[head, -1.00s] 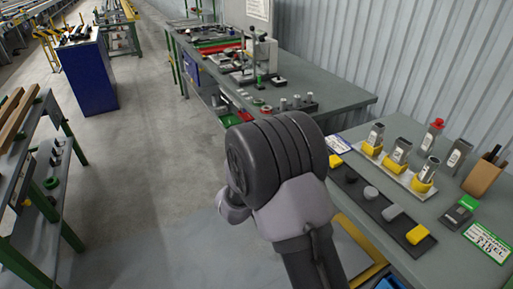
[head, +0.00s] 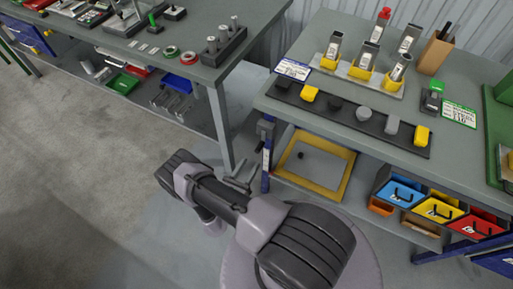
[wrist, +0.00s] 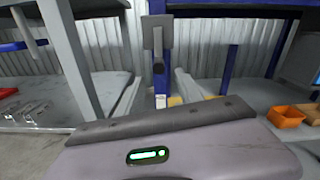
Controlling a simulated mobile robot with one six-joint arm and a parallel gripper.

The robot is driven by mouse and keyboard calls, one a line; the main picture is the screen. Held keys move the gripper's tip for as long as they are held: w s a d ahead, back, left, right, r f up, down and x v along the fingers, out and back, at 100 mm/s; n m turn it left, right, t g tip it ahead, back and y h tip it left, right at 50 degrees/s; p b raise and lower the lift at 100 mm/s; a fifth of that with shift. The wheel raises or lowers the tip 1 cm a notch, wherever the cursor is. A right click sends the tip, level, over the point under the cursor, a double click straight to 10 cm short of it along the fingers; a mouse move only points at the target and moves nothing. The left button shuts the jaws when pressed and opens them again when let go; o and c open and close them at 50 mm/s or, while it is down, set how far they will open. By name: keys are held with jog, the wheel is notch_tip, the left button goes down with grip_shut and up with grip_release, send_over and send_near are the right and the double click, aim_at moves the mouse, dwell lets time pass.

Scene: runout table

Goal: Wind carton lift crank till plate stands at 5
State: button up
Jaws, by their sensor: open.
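The crank appears to be the grey arm with a black knob (wrist: 157,60) on the blue bench leg, upper middle in the wrist view. In the head view its grey fitting (head: 265,129) sits below the bench corner. A pale strip, its markings too small to read, runs down the blue leg (head: 266,160). A grey plate in a yellow frame (head: 342,181) lies low under the bench; I cannot tell whether it is the lift plate. My gripper (head: 243,183) is open and empty, low and left of the blue leg, apart from the crank. Its fingertips are hard to make out.
The right bench (head: 285,100) carries a dark strip of small blocks and several metal holders. Coloured bins (head: 438,208) hang beneath it. A second bench (head: 190,65) stands left, its grey leg (head: 221,125) close to my gripper. Open floor lies to the left.

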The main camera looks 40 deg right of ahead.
aim_at(259, 149)
jog(key=b+x, duration=0.1)
jog(key=x, duration=0.8)
jog(key=shift+w+d, duration=0.1)
jog(key=shift+w, duration=0.1)
grip_shut()
dwell(0.9)
